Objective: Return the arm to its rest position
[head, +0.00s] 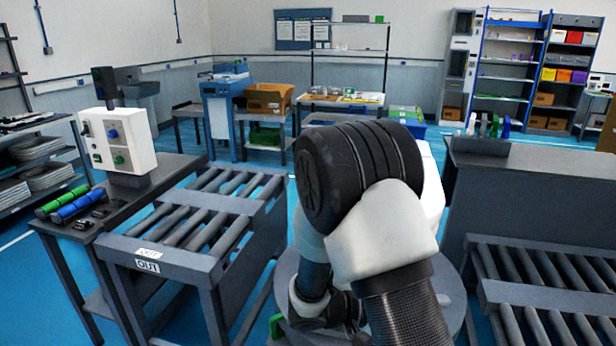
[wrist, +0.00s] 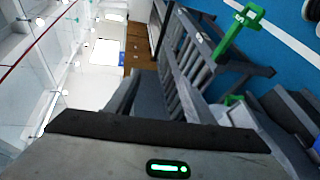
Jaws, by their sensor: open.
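My arm rises in the lower middle of the head view, with a thick black joint and white links folded in front of the camera. The arm hides its own end there. In the wrist view, the broad grey body of my gripper (wrist: 135,128), with a dark front edge and a small green light, fills the bottom. It is open, and nothing held shows at it. The wrist view is turned on its side and looks out over the room, clear of any surface.
A roller conveyor (head: 158,262) stands to the left, beside a dark table (head: 165,172) with a white control box (head: 120,140) and green and blue cylinders. Another roller conveyor (head: 560,290) stands at right. Blue floor shows between them. Shelves and carts line the back.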

